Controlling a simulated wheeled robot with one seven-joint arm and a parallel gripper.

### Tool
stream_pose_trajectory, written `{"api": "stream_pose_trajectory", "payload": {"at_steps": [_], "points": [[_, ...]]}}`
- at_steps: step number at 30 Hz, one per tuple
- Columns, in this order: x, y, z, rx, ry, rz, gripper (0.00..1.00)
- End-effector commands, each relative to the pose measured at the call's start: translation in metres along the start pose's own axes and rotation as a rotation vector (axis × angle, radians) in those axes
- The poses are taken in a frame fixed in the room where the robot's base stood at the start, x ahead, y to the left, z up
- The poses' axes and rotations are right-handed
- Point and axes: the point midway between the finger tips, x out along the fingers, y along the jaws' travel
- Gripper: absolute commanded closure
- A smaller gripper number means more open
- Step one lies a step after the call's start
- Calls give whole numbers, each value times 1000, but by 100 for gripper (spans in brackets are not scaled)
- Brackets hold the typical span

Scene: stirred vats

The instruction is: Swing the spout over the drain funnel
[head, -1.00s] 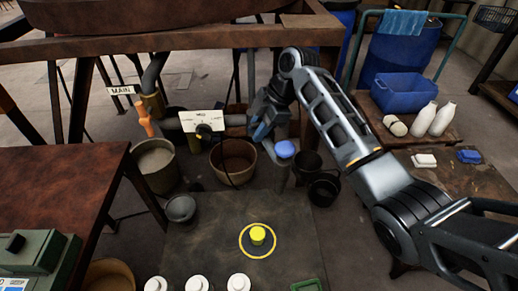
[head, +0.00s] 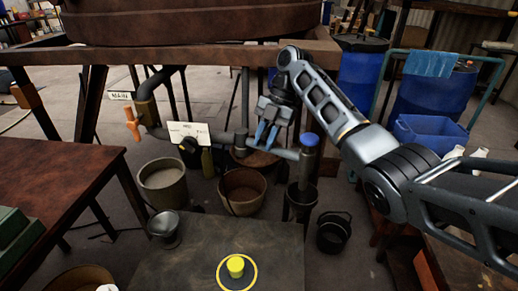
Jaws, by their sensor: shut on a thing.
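The spout is a grey pipe arm that ends in a downturned pipe with a blue cap (head: 309,140). My gripper (head: 267,135), with blue fingers, is shut on the horizontal part of the spout, left of its cap. The spout's lower end stands over or in front of a dark funnel-like vessel (head: 299,204), which looks like the drain funnel. The pipe partly hides the vessel's mouth, so exact centring cannot be told.
A tan bucket (head: 241,190) stands below the spout, with a grey bucket (head: 162,184) to its left. A black pail (head: 333,233) stands right of the funnel. A small metal pot (head: 163,226) and a yellow knob (head: 235,266) are nearer. An orange-handled valve (head: 132,124) is at left.

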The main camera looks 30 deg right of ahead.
Motion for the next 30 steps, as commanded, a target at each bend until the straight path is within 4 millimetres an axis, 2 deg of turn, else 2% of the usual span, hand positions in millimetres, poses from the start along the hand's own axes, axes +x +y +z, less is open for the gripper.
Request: {"api": "stream_pose_trajectory", "payload": {"at_steps": [7,24,25,30], "points": [[-2,-3,10,-77,16,-34,100],[-5,-3,11,-105,21,-45,100],[-5,-3,11,-105,20,-45,75],[-5,-3,11,-106,21,-45,59]]}}
